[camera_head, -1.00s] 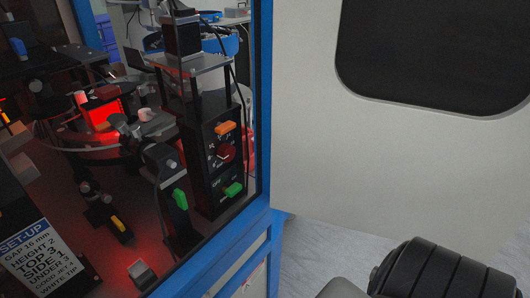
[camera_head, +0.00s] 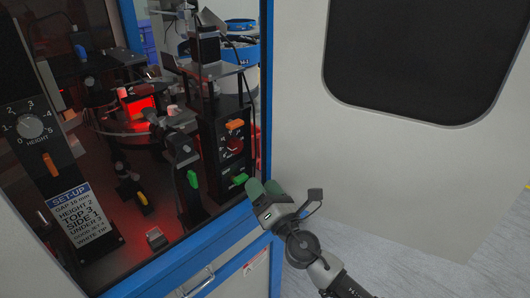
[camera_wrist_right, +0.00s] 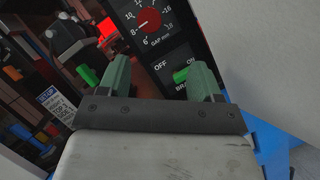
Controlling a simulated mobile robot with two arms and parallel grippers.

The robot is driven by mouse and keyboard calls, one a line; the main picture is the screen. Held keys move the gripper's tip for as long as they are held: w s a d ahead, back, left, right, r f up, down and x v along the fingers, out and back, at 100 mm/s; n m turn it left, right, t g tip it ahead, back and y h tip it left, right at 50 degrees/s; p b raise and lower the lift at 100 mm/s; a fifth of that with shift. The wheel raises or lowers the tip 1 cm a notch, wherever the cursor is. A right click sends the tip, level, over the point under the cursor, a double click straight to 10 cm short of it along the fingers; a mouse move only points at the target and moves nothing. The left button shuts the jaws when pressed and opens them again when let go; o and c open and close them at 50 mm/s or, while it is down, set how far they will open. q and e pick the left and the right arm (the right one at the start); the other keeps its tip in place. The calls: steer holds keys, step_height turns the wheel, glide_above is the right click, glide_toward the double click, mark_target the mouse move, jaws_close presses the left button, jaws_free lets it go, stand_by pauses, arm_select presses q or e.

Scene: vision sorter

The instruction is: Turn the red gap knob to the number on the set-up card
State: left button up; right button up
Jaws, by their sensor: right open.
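The red gap knob (camera_head: 234,145) sits on a black panel behind the blue-framed opening. In the right wrist view the red knob (camera_wrist_right: 150,20) is at the top, with its white mark toward the 8. The set-up card (camera_head: 82,215) stands at the lower left; its gap line seems to read 16 mm, in small print. My right gripper (camera_head: 265,187), with green fingers, is open and empty by the blue post, below and right of the knob. In its wrist view the gripper (camera_wrist_right: 162,78) has the knob beyond its fingertips, apart from them. My left gripper is not in view.
An orange lever (camera_head: 235,124) is above the knob and a green switch (camera_head: 239,179) below it. Another green lever (camera_head: 193,179) is left of the panel. The blue post (camera_head: 269,90) borders the opening on the right. A grey height knob (camera_head: 30,126) is at far left.

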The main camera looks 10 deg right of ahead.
mark_target(238, 147)
steer(key=shift+n+y, duration=0.5)
steer(key=shift+n, duration=0.4)
steer(key=x, duration=0.7)
steer(key=r+x, duration=0.1)
steer(key=x, duration=0.3)
steer(key=shift+s+a+p, duration=0.1)
steer(key=shift+s+p, duration=0.15)
steer(key=shift+p, duration=0.1)
steer(key=shift+r, duration=0.1)
